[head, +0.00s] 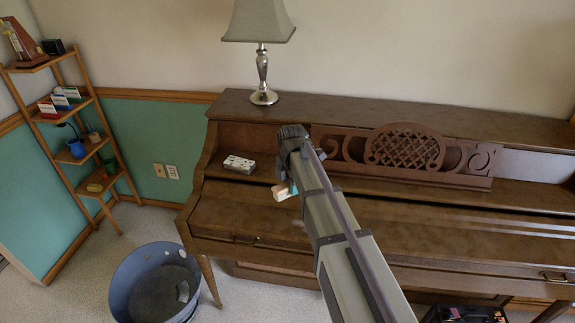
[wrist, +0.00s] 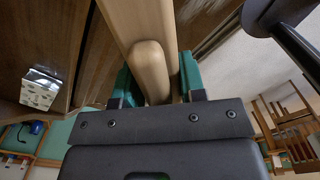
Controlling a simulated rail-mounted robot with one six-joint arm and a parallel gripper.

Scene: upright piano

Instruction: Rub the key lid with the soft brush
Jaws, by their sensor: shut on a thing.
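The key lid (head: 235,210) is the long brown wooden panel along the front of the piano; no keys show. My gripper (head: 291,188) is over the left part of the lid in the head view. It is shut on the soft brush (head: 281,193), a small pale piece there. In the wrist view the brush's light wooden handle (wrist: 150,65) sits between the teal fingers of my gripper (wrist: 154,82). The bristles are not clearly visible, and I cannot tell whether the brush touches the lid.
A white patterned box (head: 238,164) lies on the piano left of my gripper. A lamp (head: 263,75) stands on top. A carved music rest (head: 405,155) is behind and right. A blue bin (head: 155,285) and a shelf (head: 75,130) stand left. The lid's right part is clear.

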